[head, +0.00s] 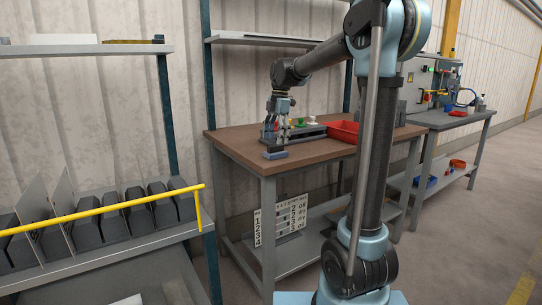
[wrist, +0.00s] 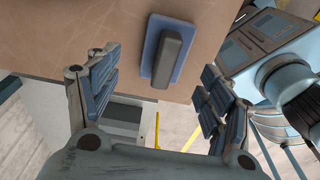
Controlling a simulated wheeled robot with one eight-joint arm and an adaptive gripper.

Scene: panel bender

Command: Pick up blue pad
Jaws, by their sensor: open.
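The blue pad (head: 275,155) lies flat near the front left edge of the brown workbench (head: 222,137). In the wrist view the blue pad (wrist: 150,50) shows as a blue plate with a dark grey block-shaped handle on top, close to the bench edge. My gripper (head: 273,136) is just above the bench, by the pad. In the wrist view my gripper (wrist: 160,68) is open and empty, its fingers wide apart. The pad appears ahead of and between the fingertips, which seem apart from it.
A grey tray with small coloured parts (head: 308,132) sits just behind my gripper. A red bin (head: 344,131) stands to its right. A rack with dark bins (head: 130,213) and a yellow rail (head: 105,209) is at left. Bare bench top lies around the pad.

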